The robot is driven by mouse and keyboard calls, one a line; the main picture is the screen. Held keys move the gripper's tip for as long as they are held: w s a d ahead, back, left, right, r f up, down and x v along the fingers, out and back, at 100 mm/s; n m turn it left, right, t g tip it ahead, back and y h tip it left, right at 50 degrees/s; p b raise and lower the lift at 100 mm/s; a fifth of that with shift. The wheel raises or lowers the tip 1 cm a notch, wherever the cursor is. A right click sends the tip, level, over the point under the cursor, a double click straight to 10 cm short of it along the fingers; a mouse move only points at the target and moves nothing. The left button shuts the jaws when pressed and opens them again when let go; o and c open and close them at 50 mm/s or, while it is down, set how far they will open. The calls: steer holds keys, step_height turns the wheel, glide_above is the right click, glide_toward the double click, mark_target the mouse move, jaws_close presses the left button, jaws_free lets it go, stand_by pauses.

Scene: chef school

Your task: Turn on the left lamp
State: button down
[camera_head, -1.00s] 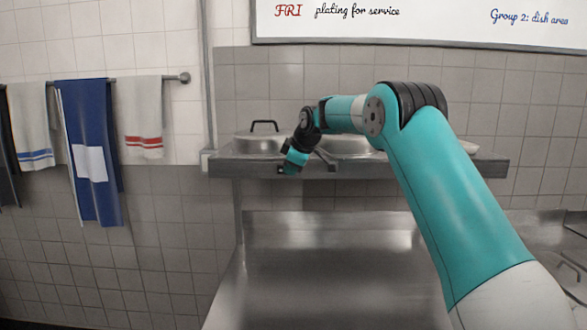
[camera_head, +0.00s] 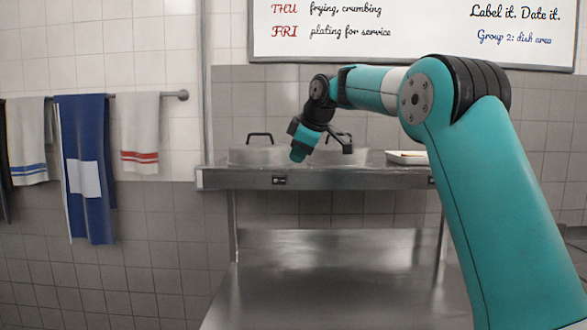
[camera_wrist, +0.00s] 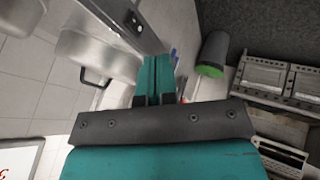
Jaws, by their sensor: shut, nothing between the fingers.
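No lamp shows clearly in either view. A small dark switch (camera_head: 279,181) with light marks sits on the front edge of the steel shelf (camera_head: 350,178), left of its middle. In the wrist view the same edge shows a small switch plate (camera_wrist: 134,19). A second dark switch (camera_head: 432,181) is at the right of the edge, partly behind my arm. My gripper (camera_head: 297,154) is shut and empty, pointing down and left, above and slightly right of the left switch in the picture. The fingers (camera_wrist: 155,72) are together in the wrist view. Whether they touch anything cannot be told.
A left lidded pot (camera_head: 262,154) and a right lidded pot (camera_head: 350,157) stand on the shelf, with a white tray (camera_head: 407,157) to the right. A bare steel counter (camera_head: 330,285) lies below. Towels (camera_head: 85,150) hang at left.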

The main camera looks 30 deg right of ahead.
steer(key=shift+r, duration=0.1)
steer(key=s+a+f+g+y, duration=0.1)
steer(key=s+a+f, duration=0.2)
steer(key=s+a, duration=0.3)
steer(key=s+a+f+m+g+y, duration=0.1)
steer(key=s+a+f, duration=0.2)
steer(key=s+a, duration=0.35)
steer(key=s+a+f+g+y, duration=0.1)
steer(key=s+a+f+g, duration=0.1)
steer(key=s+a+f, duration=0.4)
steer(key=s+a+f+m+g, duration=0.1)
steer(key=s+a+f, duration=0.2)
steer(key=s, duration=0.7)
steer(key=s+a+f+m+g+b, duration=0.1)
steer(key=s+f, duration=0.4)
steer(key=s, duration=0.6)
steer(key=shift+s+a+g, duration=0.25)
steer(key=shift+a+g, duration=0.35)
steer(key=shift+a, duration=0.6)
steer(key=shift+s+f, duration=0.1)
